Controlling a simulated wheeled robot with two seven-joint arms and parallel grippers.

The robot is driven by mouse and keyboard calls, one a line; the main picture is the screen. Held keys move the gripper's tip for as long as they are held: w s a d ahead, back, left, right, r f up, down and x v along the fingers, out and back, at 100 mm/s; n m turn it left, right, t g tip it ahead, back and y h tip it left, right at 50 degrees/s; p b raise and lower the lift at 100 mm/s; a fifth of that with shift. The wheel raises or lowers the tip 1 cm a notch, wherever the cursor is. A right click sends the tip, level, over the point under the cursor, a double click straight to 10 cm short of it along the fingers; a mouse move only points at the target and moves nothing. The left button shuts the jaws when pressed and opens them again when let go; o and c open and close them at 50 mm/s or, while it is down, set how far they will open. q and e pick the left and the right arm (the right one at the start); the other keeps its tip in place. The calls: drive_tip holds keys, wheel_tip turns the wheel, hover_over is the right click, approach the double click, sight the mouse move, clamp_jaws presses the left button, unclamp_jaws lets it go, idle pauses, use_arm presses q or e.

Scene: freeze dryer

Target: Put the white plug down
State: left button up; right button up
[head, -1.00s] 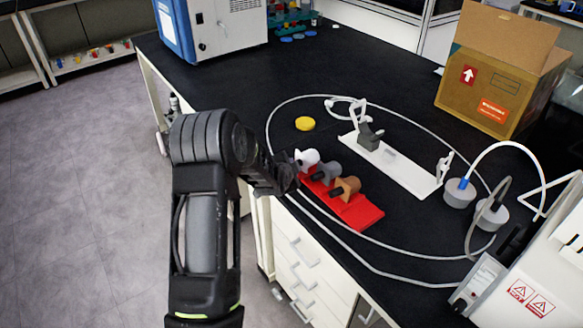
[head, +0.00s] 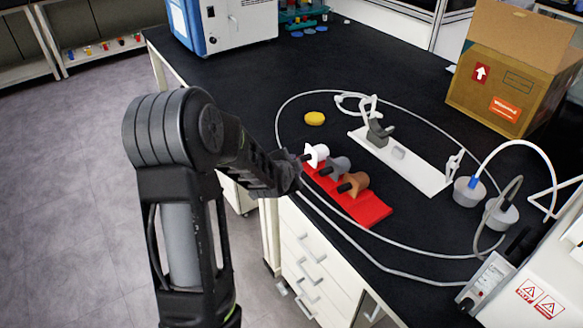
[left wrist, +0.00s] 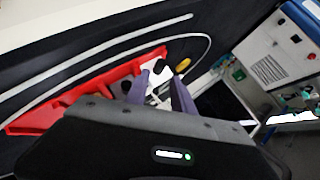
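The white plug (head: 317,153) sits at the far left end of the red rack (head: 372,211), with its dark end toward my gripper. Beside it in the rack are a grey plug (head: 340,166) and a brown plug (head: 358,182). My left gripper (head: 297,168) is just left of the white plug, at the rack's end. In the left wrist view its two fingers (left wrist: 160,96) are spread, and the white plug (left wrist: 148,66) shows beyond their tips. The gripper looks open and empty. My right gripper is not in view.
A pale cable loops around the rack. A yellow disc (head: 315,118) and a white stand (head: 425,176) lie behind it. A cardboard box (head: 485,93) is at the back right, a blue and white machine (head: 243,22) at the back left. The table's front edge is close to the rack.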

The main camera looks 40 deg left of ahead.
use_arm(q)
drive_tip(key=v, duration=0.2)
drive_tip(key=shift+s+d+r, duration=0.1)
drive_tip(key=shift+s+r, duration=0.05)
drive_tip(key=shift+s, duration=0.1)
idle(0.7)
